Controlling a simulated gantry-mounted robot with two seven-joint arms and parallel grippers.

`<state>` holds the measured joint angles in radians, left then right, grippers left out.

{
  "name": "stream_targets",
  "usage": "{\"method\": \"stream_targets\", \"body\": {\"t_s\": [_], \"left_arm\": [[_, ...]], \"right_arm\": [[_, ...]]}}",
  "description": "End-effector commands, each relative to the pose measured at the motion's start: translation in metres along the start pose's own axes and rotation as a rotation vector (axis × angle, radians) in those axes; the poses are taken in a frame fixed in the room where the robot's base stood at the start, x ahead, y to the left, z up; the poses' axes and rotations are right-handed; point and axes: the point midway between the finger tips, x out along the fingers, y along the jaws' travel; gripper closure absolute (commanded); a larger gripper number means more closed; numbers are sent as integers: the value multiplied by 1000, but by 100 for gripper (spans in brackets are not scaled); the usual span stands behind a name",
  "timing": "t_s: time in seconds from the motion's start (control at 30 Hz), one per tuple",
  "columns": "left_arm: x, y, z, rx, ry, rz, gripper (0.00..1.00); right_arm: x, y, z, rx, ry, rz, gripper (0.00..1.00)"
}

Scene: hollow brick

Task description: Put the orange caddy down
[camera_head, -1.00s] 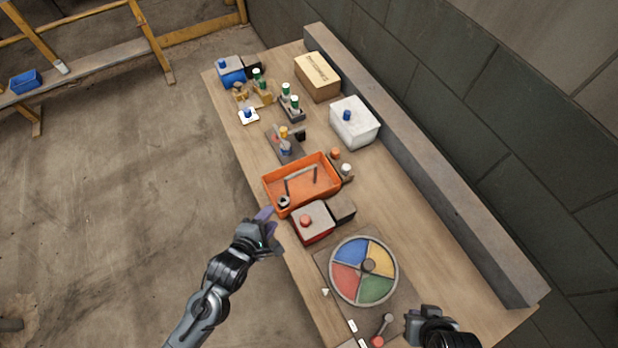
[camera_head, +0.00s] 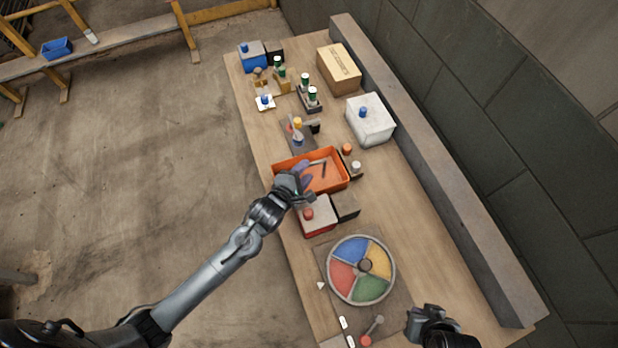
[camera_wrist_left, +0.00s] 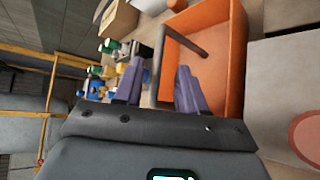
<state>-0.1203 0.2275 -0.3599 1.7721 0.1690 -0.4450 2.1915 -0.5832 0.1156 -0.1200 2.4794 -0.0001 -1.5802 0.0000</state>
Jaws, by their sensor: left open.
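The orange caddy (camera_head: 338,156), an open tray with a grey handle (camera_head: 321,168), sits on the wooden table. My left gripper (camera_head: 300,174) is open over the caddy's left part and hides that part in the head view. In the left wrist view its two purple fingers (camera_wrist_left: 160,80) are apart, with a grey bar of the handle (camera_wrist_left: 160,55) appearing between them. I cannot tell whether they touch it. The caddy's orange wall (camera_wrist_left: 236,60) shows to the right there. My right gripper (camera_head: 432,322) is at the bottom right; its jaws are unclear.
A red and grey box (camera_head: 317,217) and a dark box (camera_head: 345,206) stand close in front of the caddy. A four-coloured wheel (camera_head: 361,269) lies nearer. Small bottles (camera_head: 350,157) stand right of the caddy. A white box (camera_head: 370,119) is further back.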

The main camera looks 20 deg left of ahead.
Motion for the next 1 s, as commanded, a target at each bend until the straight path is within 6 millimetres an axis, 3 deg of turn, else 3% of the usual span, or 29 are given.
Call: {"method": "stream_targets", "body": {"t_s": [0.3,0.6,0.9,1.0], "left_arm": [[37,2,-1,2,-1,2,60],[40,2,0,1,-1,1,60],[40,2,-1,1,0,1,100],[40,2,-1,1,-1,1,100]], "right_arm": [[5,1,0,-4,3,4,100],[5,2,0,-7,3,6,100],[5,2,0,-7,3,6,100],[5,1,0,-6,4,5,100]]}}
